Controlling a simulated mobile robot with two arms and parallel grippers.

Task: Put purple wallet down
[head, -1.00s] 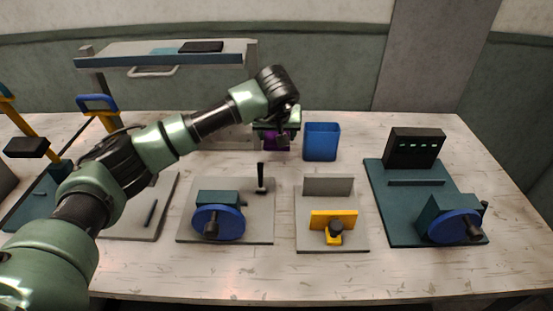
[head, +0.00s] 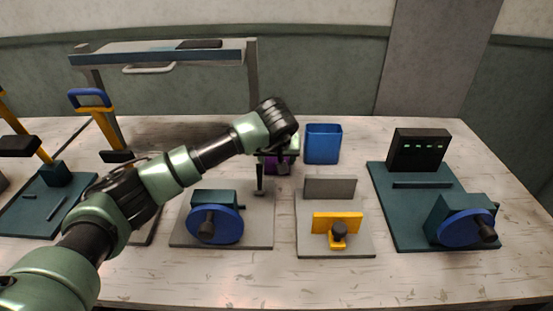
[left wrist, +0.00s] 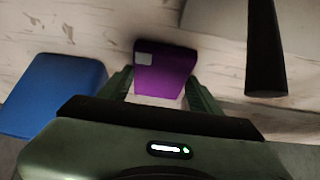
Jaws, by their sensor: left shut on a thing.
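The purple wallet (head: 271,166) is in the head view, partly hidden behind the hand of my left arm. In the left wrist view the wallet (left wrist: 166,75) is a purple block with a pale patch at one corner. My left gripper (left wrist: 163,88) is shut on it, with one finger on each side. In the head view the left gripper (head: 279,164) is low over the table, left of the blue bin. I cannot tell whether the wallet touches the tabletop. My right gripper is not in view.
The blue bin (head: 323,143) stands close to the right of the wallet; it also shows in the left wrist view (left wrist: 55,95). A black upright lever (head: 260,181) is just in front. A raised shelf (head: 160,55) stands behind left. Bare table (head: 365,140) lies right of the bin.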

